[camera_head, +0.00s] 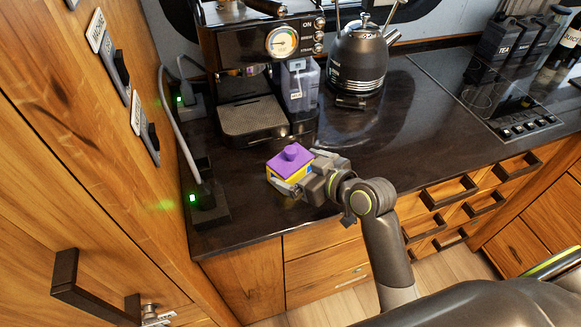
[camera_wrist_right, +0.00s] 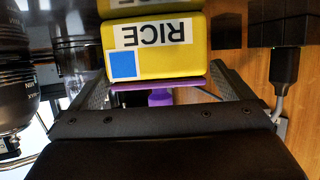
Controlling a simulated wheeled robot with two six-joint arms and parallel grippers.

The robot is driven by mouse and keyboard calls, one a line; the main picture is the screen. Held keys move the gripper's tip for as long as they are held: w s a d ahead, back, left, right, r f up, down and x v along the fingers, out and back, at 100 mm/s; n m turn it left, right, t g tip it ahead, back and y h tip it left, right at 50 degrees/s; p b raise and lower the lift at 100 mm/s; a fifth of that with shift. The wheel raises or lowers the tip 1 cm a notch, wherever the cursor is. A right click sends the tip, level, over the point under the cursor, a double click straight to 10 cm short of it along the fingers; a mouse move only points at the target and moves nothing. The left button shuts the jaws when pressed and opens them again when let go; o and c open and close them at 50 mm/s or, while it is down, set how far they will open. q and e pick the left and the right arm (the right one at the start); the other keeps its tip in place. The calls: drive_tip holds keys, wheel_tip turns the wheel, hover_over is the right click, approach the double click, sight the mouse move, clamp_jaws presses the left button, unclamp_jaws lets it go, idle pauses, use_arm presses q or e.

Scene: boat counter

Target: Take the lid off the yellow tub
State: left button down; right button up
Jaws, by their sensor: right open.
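The yellow tub (camera_wrist_right: 155,50) stands on the dark counter near its front edge, with a white RICE label and a blue square, upside down in the right wrist view. A purple lid with a round knob (camera_head: 291,153) sits on the tub in the head view. In the wrist view the lid edge (camera_wrist_right: 160,84) shows below the tub. My right gripper (camera_head: 300,171) is open at the tub, one finger on either side at about lid height. Whether the fingers touch it I cannot tell. My left gripper is not in view.
A coffee machine (camera_head: 262,50) stands behind the tub and a black kettle (camera_head: 357,62) to its right. A wooden wall with sockets and a grey cable (camera_head: 171,125) is at the left. The counter right of the tub is clear.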

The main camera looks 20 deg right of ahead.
drive_tip(key=shift+w+a, duration=0.2)
drive_tip(key=shift+w, duration=0.2)
drive_tip(key=shift+p+x, duration=0.75)
drive_tip(key=shift+x, duration=1.5)
drive_tip(key=shift+w+d+r, duration=0.1)
drive_tip(key=shift+r, duration=0.05)
drive_tip(key=c, duration=0.9)
